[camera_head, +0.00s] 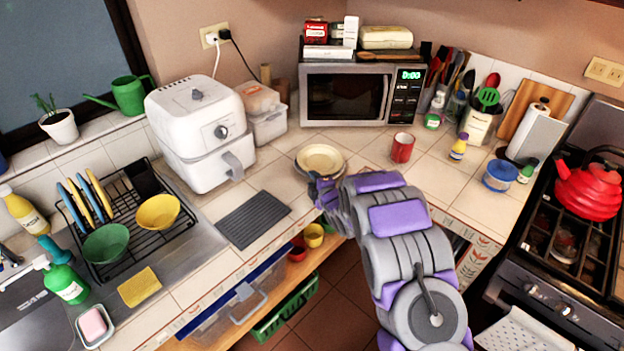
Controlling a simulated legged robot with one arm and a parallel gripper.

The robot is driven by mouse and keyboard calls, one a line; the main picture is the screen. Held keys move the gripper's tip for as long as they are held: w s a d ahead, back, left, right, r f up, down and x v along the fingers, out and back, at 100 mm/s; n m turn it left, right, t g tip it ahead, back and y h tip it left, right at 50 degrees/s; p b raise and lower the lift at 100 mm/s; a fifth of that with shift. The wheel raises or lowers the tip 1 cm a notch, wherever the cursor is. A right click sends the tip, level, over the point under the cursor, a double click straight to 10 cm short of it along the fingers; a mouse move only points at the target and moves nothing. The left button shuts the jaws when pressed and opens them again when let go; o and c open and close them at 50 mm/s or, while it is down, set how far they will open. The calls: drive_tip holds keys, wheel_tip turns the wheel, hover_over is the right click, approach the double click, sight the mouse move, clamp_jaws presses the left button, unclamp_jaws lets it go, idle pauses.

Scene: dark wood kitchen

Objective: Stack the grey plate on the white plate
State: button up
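A round cream-white plate (320,156) lies on the tiled counter in front of the microwave. A darker greyish rim (299,164) shows around and below it, seemingly a second plate under it; I cannot tell for sure that this is the grey plate. My gripper (322,190) is at the near edge of these plates, at the end of my purple and grey arm. The arm and its wrist hide most of the fingers, so I cannot see whether they are open or hold a rim.
A red mug (402,147) stands right of the plates, and the microwave (350,94) is behind them. The white air fryer (200,133) and a dark ribbed mat (253,219) are to the left. Counter tiles right of the mug are partly clear.

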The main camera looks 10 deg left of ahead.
drive_tip(key=p+v, duration=0.1)
drive_tip(key=v, duration=0.9)
drive_tip(key=s+d+r+m+g+h, duration=0.3)
drive_tip(key=s+d+r+m+h, duration=0.15)
drive_tip(key=s+d+m, duration=0.35)
drive_tip(key=s+d+r+m+g+h, duration=0.2)
drive_tip(key=s+d+r+m+h, duration=0.3)
drive_tip(key=d, duration=0.4)
drive_tip(key=s+r+m+g, duration=0.3)
drive_tip(key=s, duration=0.9)
drive_tip(key=s+r+m+g+y, duration=0.1)
drive_tip(key=s+r+m+g, duration=0.1)
drive_tip(key=s, duration=1)
drive_tip(key=s+r+m+g+y, duration=0.1)
drive_tip(key=s+r+m+g, duration=0.2)
drive_tip(key=s, duration=0.9)
drive_tip(key=shift+s+a+r+m+g, duration=0.25)
drive_tip(key=shift+s+r+g, duration=0.2)
drive_tip(key=shift+g, duration=0.45)
drive_tip(key=shift+y, duration=0.25)
drive_tip(key=shift+c, duration=0.2)
